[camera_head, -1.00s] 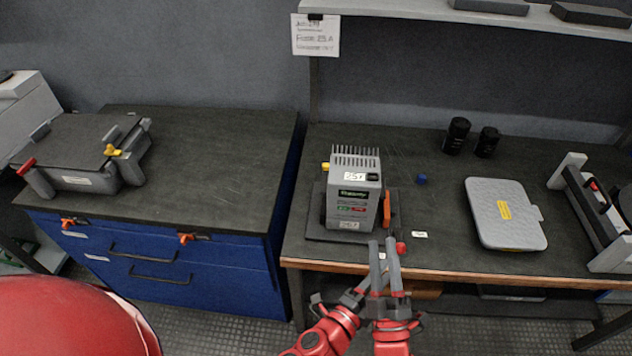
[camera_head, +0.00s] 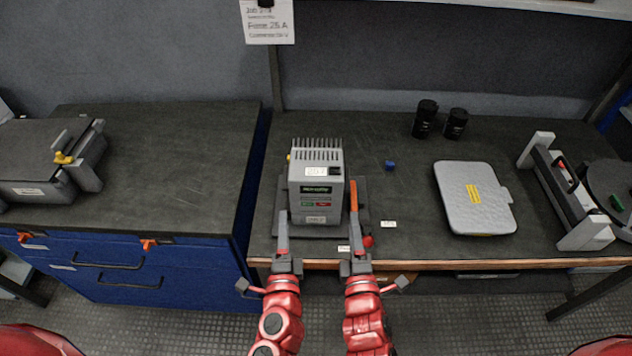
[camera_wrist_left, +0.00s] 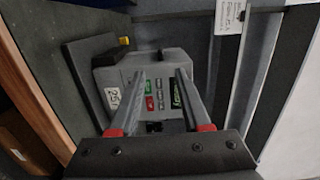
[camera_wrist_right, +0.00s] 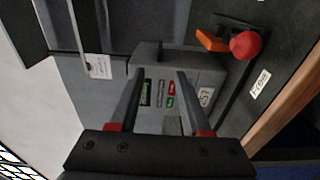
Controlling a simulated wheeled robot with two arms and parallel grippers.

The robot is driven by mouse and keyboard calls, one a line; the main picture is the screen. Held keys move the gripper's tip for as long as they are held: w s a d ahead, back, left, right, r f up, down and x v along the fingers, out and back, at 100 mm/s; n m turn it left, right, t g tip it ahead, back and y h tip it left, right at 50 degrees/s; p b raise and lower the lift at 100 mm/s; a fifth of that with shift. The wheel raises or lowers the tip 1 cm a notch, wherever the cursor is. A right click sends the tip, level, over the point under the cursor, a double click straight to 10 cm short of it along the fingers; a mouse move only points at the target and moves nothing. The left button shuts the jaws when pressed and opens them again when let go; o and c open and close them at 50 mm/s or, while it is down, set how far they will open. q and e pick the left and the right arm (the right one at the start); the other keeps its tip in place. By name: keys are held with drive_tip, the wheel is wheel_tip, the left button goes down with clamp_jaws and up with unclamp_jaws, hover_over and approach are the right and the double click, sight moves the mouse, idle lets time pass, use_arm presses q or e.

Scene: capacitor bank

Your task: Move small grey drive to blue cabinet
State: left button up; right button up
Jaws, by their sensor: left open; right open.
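The small grey drive (camera_head: 316,196), a box with top fins and a label, stands upright on a dark base plate (camera_head: 268,222) on the right bench. The blue cabinet (camera_head: 190,270) with a dark top (camera_head: 165,150) stands to its left. My left gripper (camera_head: 283,225) is open and empty at the drive's front left. My right gripper (camera_head: 355,218) is open and empty at its front right. The drive's front shows between the open fingers in the left wrist view (camera_wrist_left: 150,88) and right wrist view (camera_wrist_right: 165,85); I cannot tell whether any finger touches it.
An orange lever (camera_head: 353,194) and red knob (camera_head: 368,241) sit right of the drive. A grey device (camera_head: 35,165) occupies the cabinet top's left; its right is clear. A grey case (camera_head: 470,215), black cylinders (camera_head: 425,118) and a blue cube (camera_head: 390,165) are on the bench.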

sight(285, 174)
use_arm(q)
drive_tip(key=w, duration=0.9)
drive_tip(key=w+a, duration=0.1)
drive_tip(key=w, duration=0.4)
drive_tip(key=shift+w+r, duration=0.1)
drive_tip(key=shift+w, duration=0.05)
use_arm(e)
drive_tip(key=w, duration=1.4)
drive_tip(key=shift+w+a, duration=0.15)
drive_tip(key=shift+a, duration=0.25)
use_arm(q)
drive_tip(key=shift+w+a, duration=0.1)
drive_tip(key=shift+w, duration=0.65)
use_arm(e)
drive_tip(key=shift+w, duration=0.75)
use_arm(q)
clamp_jaws()
use_arm(e)
clamp_jaws()
